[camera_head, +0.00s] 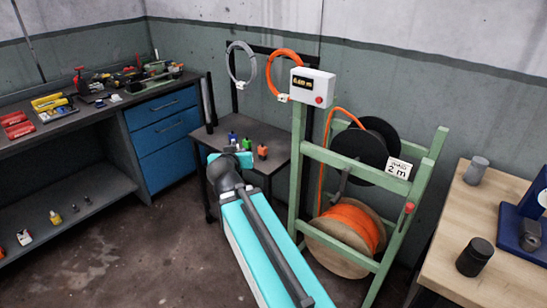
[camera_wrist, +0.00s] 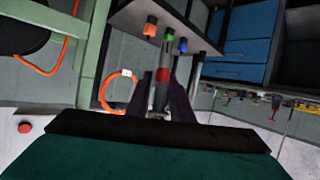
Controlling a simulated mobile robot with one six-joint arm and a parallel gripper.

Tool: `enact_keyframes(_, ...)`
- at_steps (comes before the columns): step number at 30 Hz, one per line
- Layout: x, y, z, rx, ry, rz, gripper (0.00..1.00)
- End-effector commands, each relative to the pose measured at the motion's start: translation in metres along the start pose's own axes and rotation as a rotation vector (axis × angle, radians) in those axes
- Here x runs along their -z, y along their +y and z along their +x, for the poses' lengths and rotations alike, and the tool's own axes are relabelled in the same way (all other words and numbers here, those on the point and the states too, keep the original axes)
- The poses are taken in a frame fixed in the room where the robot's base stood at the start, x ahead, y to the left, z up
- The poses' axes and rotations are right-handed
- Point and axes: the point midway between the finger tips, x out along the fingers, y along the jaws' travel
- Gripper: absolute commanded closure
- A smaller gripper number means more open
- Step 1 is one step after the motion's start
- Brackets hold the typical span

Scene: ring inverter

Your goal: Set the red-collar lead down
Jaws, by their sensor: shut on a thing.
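My gripper (camera_wrist: 164,90) shows in the wrist view with its two dark fingers closed around a slim grey lead. The lead has a red collar (camera_wrist: 163,75), and my gripper is shut on it. In the head view my arm reaches toward the small dark table (camera_head: 268,136). The held lead cannot be made out there. Lead-like pieces with blue (camera_head: 232,136), green (camera_head: 246,143) and orange (camera_head: 262,151) colours stand on that table, close to the end of my arm. I cannot tell whether the held lead touches the table.
A green reel rack (camera_head: 297,170) with an orange cable drum (camera_head: 350,228) stands right of the table. Grey (camera_head: 241,66) and orange (camera_head: 287,72) cable coils hang behind. A blue drawer cabinet (camera_head: 163,125) is left, a wooden bench (camera_head: 480,225) right.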

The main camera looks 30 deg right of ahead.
Motion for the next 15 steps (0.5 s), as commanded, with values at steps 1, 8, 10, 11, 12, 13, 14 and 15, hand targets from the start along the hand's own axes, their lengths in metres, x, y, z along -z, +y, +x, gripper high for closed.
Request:
enact_keyframes(1,0.005,-0.014,-0.004,0.047,0.007,-0.017,1.0)
enact_keyframes(8,0.023,-0.058,-0.02,0.221,0.029,-0.085,1.0)
enact_keyframes(10,0.03,-0.068,-0.024,0.262,0.033,-0.103,1.0)
enact_keyframes(11,0.033,-0.071,-0.025,0.279,0.035,-0.11,1.0)
enact_keyframes(12,0.037,-0.076,-0.026,0.3,0.036,-0.119,1.0)
enact_keyframes(13,0.04,-0.079,-0.028,0.315,0.037,-0.126,1.0)
enact_keyframes(14,0.043,-0.082,-0.029,0.33,0.039,-0.133,1.0)
enact_keyframes(15,0.047,-0.086,-0.031,0.35,0.041,-0.141,1.0)
